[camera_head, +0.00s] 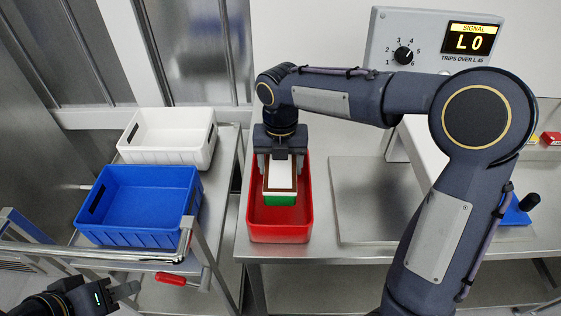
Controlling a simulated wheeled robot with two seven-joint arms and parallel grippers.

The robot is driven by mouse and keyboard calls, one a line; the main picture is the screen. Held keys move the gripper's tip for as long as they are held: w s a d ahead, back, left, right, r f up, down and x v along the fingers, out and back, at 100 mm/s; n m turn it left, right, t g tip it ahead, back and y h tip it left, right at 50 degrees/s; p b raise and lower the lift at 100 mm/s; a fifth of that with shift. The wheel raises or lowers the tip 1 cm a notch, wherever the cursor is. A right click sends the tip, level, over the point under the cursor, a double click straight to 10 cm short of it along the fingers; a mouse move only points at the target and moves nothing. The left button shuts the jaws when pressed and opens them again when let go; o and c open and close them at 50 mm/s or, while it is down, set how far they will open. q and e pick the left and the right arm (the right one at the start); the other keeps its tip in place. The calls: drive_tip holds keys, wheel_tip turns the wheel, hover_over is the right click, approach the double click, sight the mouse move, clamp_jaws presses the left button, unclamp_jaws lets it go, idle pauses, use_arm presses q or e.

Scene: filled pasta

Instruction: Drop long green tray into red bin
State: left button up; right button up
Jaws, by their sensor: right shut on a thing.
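The red bin (279,233) stands on the steel table at the middle of the head view. My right gripper (280,168) points down over the bin and is shut on the long green tray (280,200). The tray's green end shows at the bottom, below a white top with a brown border. It is over or inside the bin's opening; I cannot tell whether it touches the bin floor. The gripper and wrist hide the bin's far end. My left gripper (124,293) is low at the bottom left, away from the bin; its finger gap is unclear.
A blue crate (140,236) and a white crate (165,156) stand on a cart at left. A red-handled tool (171,279) is at the cart's front edge. A steel plate (375,205) lies right of the bin. A signal box (385,25) stands behind.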

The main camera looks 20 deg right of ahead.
drive_tip(key=shift+f, duration=0.25)
idle(0.4)
drive_tip(key=shift+f+b, duration=1)
drive_tip(key=shift+f, duration=0.7)
drive_tip(key=shift+f, duration=0.2)
drive_tip(key=shift+f+b, duration=0.35)
drive_tip(key=shift+f, duration=0.2)
drive_tip(key=shift+f, duration=0.3)
drive_tip(key=shift+f+b, duration=0.3)
drive_tip(key=shift+f, duration=0.15)
drive_tip(key=shift+f, duration=0.2)
idle(0.5)
drive_tip(key=shift+f, duration=0.4)
